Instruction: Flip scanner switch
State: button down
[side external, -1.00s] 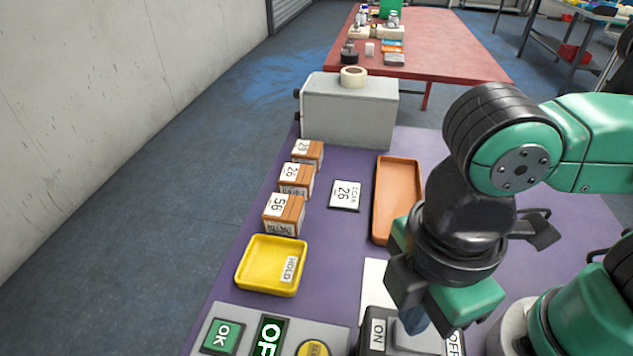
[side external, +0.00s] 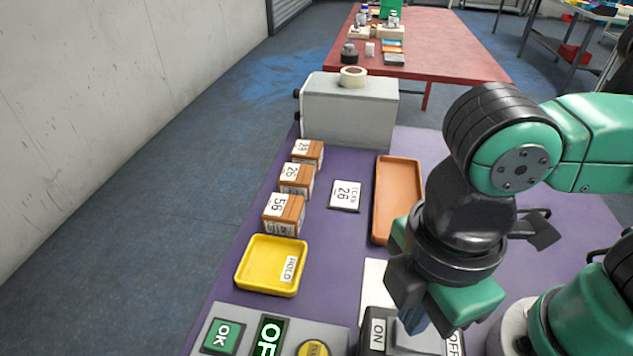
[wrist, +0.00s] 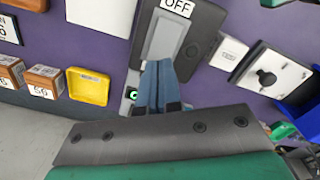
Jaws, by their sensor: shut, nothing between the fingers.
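The scanner switch (side external: 400,342) is a dark box with a grey rocker between an ON label (side external: 378,334) and an OFF label (side external: 453,342). It is cut off by the bottom edge of the side view. In the wrist view the grey rocker (wrist: 164,38) shows below the OFF label (wrist: 182,5). My gripper (side external: 412,318) has its blue fingers shut and empty, pointing down at the switch. In the wrist view its fingers (wrist: 161,82) overlap the end of the switch away from OFF and hide the ON label. I cannot tell whether they touch the rocker.
A panel with an OK label (side external: 222,336) and a partly cut-off green display (side external: 268,338) stands left of the switch. A yellow HOLD tray (side external: 262,286), several numbered boxes (side external: 284,213), a SCAN 26 card (side external: 344,195) and an orange tray (side external: 384,225) lie beyond. The purple mat between them is clear.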

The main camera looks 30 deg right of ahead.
jog(key=shift+f, duration=1.2)
dwell(0.5)
jog(key=shift+r, duration=3.55)
jog(key=w+d+f+m+t, duration=0.4)
jog(key=w+d+m+t, duration=0.3)
jog(key=w+d+m, duration=0.7)
jog(key=shift+d+m, duration=0.5)
jog(key=shift+d, duration=0.65)
jog(key=shift+f, duration=0.1)
